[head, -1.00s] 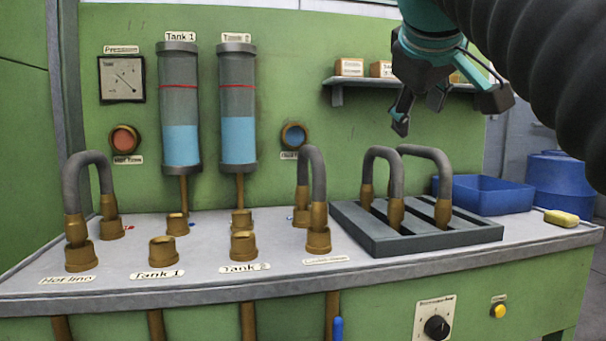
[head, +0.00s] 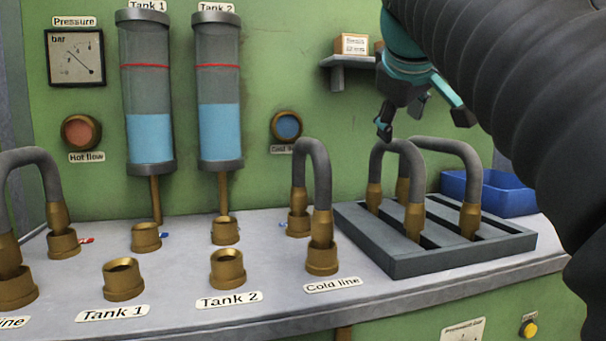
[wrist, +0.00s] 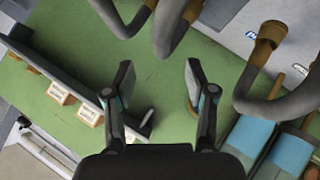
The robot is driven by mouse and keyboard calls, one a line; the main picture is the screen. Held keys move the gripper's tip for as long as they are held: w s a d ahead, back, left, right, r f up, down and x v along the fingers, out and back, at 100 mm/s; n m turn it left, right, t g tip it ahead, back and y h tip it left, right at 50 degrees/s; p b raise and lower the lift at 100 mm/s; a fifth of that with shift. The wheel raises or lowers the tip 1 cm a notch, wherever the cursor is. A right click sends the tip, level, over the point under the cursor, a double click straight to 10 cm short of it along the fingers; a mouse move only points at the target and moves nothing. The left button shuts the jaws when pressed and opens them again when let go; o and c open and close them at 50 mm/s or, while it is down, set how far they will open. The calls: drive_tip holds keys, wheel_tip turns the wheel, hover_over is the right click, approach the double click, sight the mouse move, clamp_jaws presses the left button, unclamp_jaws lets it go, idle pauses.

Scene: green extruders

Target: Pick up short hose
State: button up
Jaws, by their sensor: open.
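Two grey hoses with brass ends stand as upside-down U shapes in the dark slotted rack (head: 400,262). The left rack hose (head: 386,150) looks narrower; the right rack hose (head: 462,152) looks wider, and I cannot be sure which is the short hose. My gripper (head: 425,120) is open and empty, just above and behind the rack hoses in the head view. In the wrist view its fingers (wrist: 158,80) are spread over green wall. Grey hose bends show at the top of that view, apart from the fingers.
A hose (head: 313,160) stands on the cold line sockets left of the rack, and another (head: 35,160) at the far left. Two tanks (head: 220,90), a wall shelf with boxes (head: 352,44) and a blue bin (head: 500,194) are behind. Brass sockets (head: 123,279) stand on the bench.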

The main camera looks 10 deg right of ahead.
sight(398, 141)
drive_tip(key=x, duration=0.8)
drive_tip(key=shift+s+f, duration=0.1)
drive_tip(key=shift+f, duration=0.2)
clamp_jaws()
